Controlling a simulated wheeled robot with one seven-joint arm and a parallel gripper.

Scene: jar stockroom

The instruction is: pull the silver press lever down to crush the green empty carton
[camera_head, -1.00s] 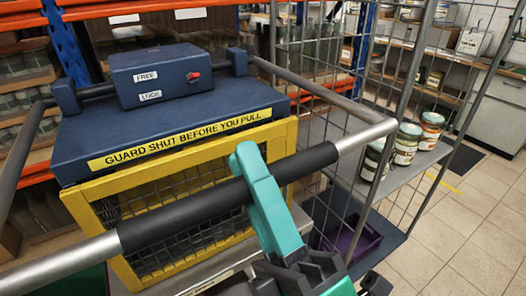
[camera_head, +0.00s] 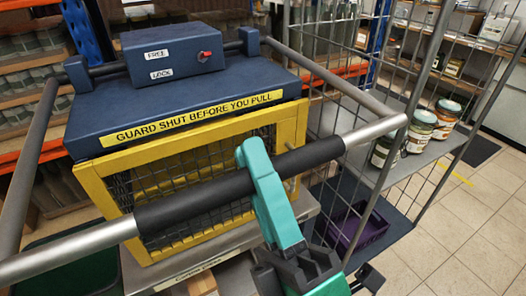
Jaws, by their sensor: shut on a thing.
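The silver press lever (camera_head: 377,131) is a bar with a black sleeve (camera_head: 190,207), joined by side arms to the blue press (camera_head: 110,113). My teal gripper (camera_head: 262,172) is shut around the sleeve, right of its middle. The bar hangs in front of the yellow mesh guard (camera_head: 100,190), which looks shut under the label reading GUARD SHUT BEFORE YOU PULL. A red knob (camera_head: 205,55) on the blue box is about level with the FREE label, above LOCK. I cannot make out the green carton; the space behind the mesh is dark and partly covered by the bar.
A wire-mesh cage side (camera_head: 330,90) and a grey shelf with several jars (camera_head: 418,131) stand at the right. A purple crate (camera_head: 358,228) sits low there. A dark green container (camera_head: 75,265) is at lower left. Tiled floor is open at far right.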

